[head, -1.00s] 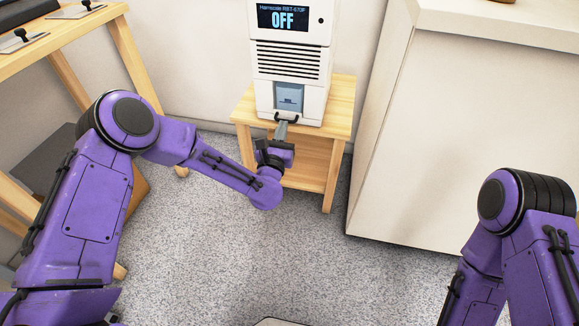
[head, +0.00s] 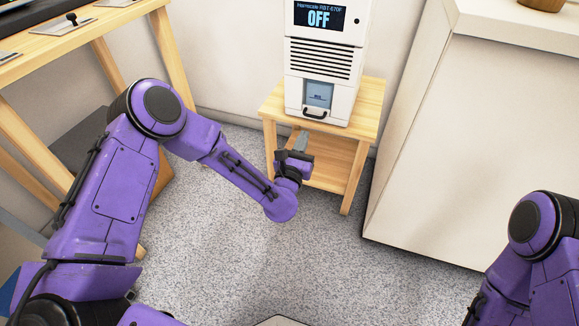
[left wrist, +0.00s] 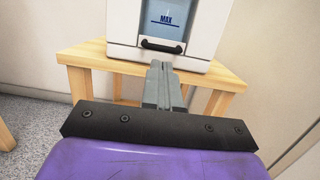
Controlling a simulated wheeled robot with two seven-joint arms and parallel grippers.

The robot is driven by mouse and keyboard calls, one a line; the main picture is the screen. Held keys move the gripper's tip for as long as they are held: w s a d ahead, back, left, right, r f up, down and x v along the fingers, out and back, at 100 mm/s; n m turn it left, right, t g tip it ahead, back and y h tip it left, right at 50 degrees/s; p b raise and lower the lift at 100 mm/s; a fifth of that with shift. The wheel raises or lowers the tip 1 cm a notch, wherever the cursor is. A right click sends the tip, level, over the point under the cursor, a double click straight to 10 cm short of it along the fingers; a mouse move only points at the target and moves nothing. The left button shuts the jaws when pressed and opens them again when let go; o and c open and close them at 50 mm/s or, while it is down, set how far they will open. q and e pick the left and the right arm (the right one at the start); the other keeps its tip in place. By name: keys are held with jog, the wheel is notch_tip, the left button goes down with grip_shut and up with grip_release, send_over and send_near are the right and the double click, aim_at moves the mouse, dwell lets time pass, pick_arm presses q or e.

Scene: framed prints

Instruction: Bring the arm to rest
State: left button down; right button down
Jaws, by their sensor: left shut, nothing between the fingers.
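My left gripper (head: 299,141) is shut and empty, in front of the small wooden stand and a little below the machine's black handle. It also shows in the left wrist view (left wrist: 160,70), its two grey fingers together and pointing toward the stand. My left arm (head: 110,190) comes in from the left and reaches over the floor. My right arm (head: 540,250) shows at the lower right; its gripper is out of frame.
A white machine (head: 318,75) with a display reading OFF stands on the wooden stand (head: 370,100). A wooden table (head: 75,40) is at the left. A pale cabinet (head: 460,140) is at the right. Speckled floor (head: 230,260) lies open between them.

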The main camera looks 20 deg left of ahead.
pick_arm(q)
jog(key=s+f, duration=0.2)
jog(key=s, duration=0.6)
jog(key=s+f+m+g+h, duration=0.1)
jog(key=s+f+m+g, duration=0.7)
jog(key=f+m, duration=0.8)
jog(key=s+a+f+m+g+y, duration=0.1)
jog(key=s+a+f+m+g, duration=0.15)
jog(key=s+a+m, duration=0.4)
jog(key=s+a+f+m+g+y+p, duration=0.1)
jog(key=s+a+m+g+y, duration=0.2)
jog(key=s, duration=0.7)
jog(key=s+a+f+m+g, duration=0.2)
jog(key=s+a+m+g, duration=0.25)
jog(key=s, duration=0.35)
notch_tip(320, 180, up, 32)
jog(key=t+p, duration=0.1)
jog(key=p, duration=3.1)
jog(key=shift+w+a+f+n, duration=0.25)
jog(key=shift+w+a+n, duration=0.05)
jog(key=shift+w, duration=0.15)
